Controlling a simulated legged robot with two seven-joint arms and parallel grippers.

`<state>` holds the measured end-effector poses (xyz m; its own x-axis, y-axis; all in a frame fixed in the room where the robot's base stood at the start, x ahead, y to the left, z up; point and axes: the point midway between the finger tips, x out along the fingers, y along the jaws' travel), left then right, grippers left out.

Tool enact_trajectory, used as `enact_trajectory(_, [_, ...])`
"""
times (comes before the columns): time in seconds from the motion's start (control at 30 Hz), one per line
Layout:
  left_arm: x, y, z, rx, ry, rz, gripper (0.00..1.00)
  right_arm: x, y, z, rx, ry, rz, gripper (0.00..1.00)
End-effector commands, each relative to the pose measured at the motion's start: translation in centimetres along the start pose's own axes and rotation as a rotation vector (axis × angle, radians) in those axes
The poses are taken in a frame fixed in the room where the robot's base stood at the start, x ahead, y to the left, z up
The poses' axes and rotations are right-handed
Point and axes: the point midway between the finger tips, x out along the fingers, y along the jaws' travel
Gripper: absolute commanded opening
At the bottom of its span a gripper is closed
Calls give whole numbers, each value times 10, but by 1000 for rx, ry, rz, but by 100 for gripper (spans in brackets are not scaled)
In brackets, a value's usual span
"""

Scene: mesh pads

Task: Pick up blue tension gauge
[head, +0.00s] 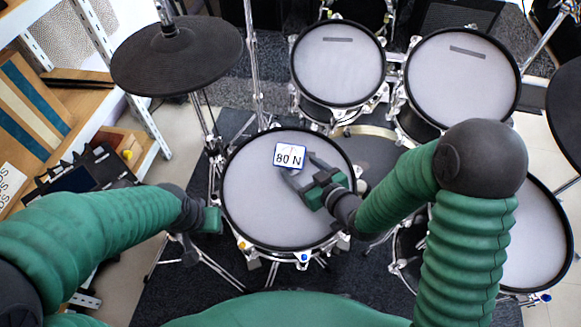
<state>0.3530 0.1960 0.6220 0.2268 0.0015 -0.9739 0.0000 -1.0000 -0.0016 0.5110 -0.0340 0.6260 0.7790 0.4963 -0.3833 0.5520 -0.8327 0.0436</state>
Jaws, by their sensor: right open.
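The blue tension gauge (289,156) is a small square with a white face, a blue rim and the marking "80 N". It lies on the upper part of the mesh pad of the front drum (250,195). My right gripper (299,166) is open over the same pad, its fingers pointing up and left. Its fingertips are close to the gauge's lower right side; I cannot tell whether they touch it. My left gripper (210,221) is at the pad's left edge, away from the gauge. Its fingers do not show clearly.
Two more mesh drums (338,63) (461,72) stand behind, and another (535,238) is at the right. A black cymbal pad (177,56) on a stand is at the upper left. Wooden shelves (60,95) line the left. The front pad's lower left area is bare.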

Motion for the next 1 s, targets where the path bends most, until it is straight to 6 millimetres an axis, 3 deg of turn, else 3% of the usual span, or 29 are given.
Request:
enact_trajectory(0.1, [16,0,4,1,0,0,36,24,-9,3,-5,3,-3,70])
enact_trajectory(0.23, [22,0,5,0,0,0,36,45,-10,1,-5,0,-2,70])
enact_trajectory(0.5, [21,0,5,0,0,0,36,48,-9,-2,-3,0,-1,69])
enact_trajectory(1.0, [21,0,5,0,0,0,36,48,-9,-1,-4,-1,-1,4])
